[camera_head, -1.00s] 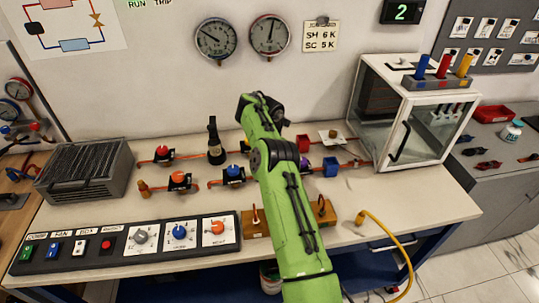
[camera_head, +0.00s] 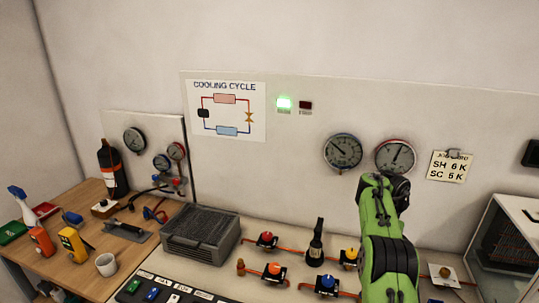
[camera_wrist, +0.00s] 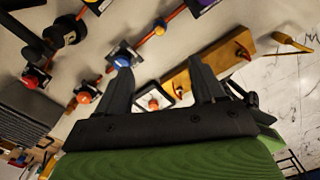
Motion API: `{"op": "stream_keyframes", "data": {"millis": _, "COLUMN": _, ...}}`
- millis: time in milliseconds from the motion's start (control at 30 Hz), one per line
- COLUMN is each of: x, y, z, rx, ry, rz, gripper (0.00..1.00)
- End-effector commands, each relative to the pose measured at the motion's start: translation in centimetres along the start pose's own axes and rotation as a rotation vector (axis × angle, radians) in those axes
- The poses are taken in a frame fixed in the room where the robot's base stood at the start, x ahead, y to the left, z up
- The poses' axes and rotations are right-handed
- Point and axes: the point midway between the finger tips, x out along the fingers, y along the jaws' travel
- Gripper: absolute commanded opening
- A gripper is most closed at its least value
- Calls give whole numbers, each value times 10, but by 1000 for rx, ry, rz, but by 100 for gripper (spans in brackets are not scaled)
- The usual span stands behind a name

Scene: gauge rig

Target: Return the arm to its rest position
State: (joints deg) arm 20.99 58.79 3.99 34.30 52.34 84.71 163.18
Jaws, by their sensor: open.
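My green arm (camera_head: 388,250) rises at the lower right of the head view, in front of the bench and below the right gauge. Its far end is dark, and the fingers cannot be made out there. In the wrist view my gripper (camera_wrist: 162,80) shows two dark fingers spread apart with nothing between them. The fingers are above the bench. A blue-knobbed valve (camera_wrist: 122,60) appears close beside the left finger, and a wooden block (camera_wrist: 215,58) appears behind the right finger. Whether the fingers touch either cannot be told.
A grey finned unit (camera_head: 200,232) stands on the bench left of my arm. A glass-fronted cabinet (camera_head: 500,240) is at the right.

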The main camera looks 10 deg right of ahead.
Motion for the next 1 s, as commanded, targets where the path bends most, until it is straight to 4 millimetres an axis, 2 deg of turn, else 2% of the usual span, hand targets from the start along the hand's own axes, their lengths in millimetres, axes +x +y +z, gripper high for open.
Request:
{"op": "stream_keyframes", "data": {"millis": 33, "x": -24, "y": 3, "z": -7, "rx": -138, "ry": -27, "rz": -4, "gripper": 69}}
{"op": "stream_keyframes", "data": {"millis": 167, "x": -90, "y": 4, "z": -44, "rx": -736, "ry": -100, "rz": -55, "gripper": 69}}
{"op": "stream_keyframes", "data": {"millis": 200, "x": -108, "y": 2, "z": -58, "rx": -934, "ry": -121, "rz": -76, "gripper": 69}}
{"op": "stream_keyframes", "data": {"millis": 300, "x": -146, "y": -7, "z": -99, "rx": -1424, "ry": -173, "rz": -138, "gripper": 69}}
{"op": "stream_keyframes", "data": {"millis": 400, "x": -172, "y": -22, "z": -146, "rx": -1908, "ry": -223, "rz": -214, "gripper": 69}}
{"op": "stream_keyframes", "data": {"millis": 467, "x": -181, "y": -33, "z": -176, "rx": -2194, "ry": -252, "rz": -266, "gripper": 69}}
{"op": "stream_keyframes", "data": {"millis": 533, "x": -184, "y": -48, "z": -212, "rx": -2523, "ry": -288, "rz": -340, "gripper": 69}}
{"op": "stream_keyframes", "data": {"millis": 633, "x": -177, "y": -70, "z": -264, "rx": -2983, "ry": -347, "rz": -470, "gripper": 69}}
{"op": "stream_keyframes", "data": {"millis": 667, "x": -172, "y": -77, "z": -280, "rx": 3040, "ry": 359, "rz": 504, "gripper": 69}}
{"op": "stream_keyframes", "data": {"millis": 700, "x": -165, "y": -86, "z": -300, "rx": 2859, "ry": 344, "rz": 509, "gripper": 69}}
{"op": "stream_keyframes", "data": {"millis": 833, "x": -136, "y": -108, "z": -349, "rx": 2385, "ry": 313, "rz": 525, "gripper": 69}}
{"op": "stream_keyframes", "data": {"millis": 900, "x": -125, "y": -114, "z": -364, "rx": 2236, "ry": 302, "rz": 529, "gripper": 69}}
{"op": "stream_keyframes", "data": {"millis": 1000, "x": -118, "y": -117, "z": -372, "rx": 2143, "ry": 295, "rz": 532, "gripper": 69}}
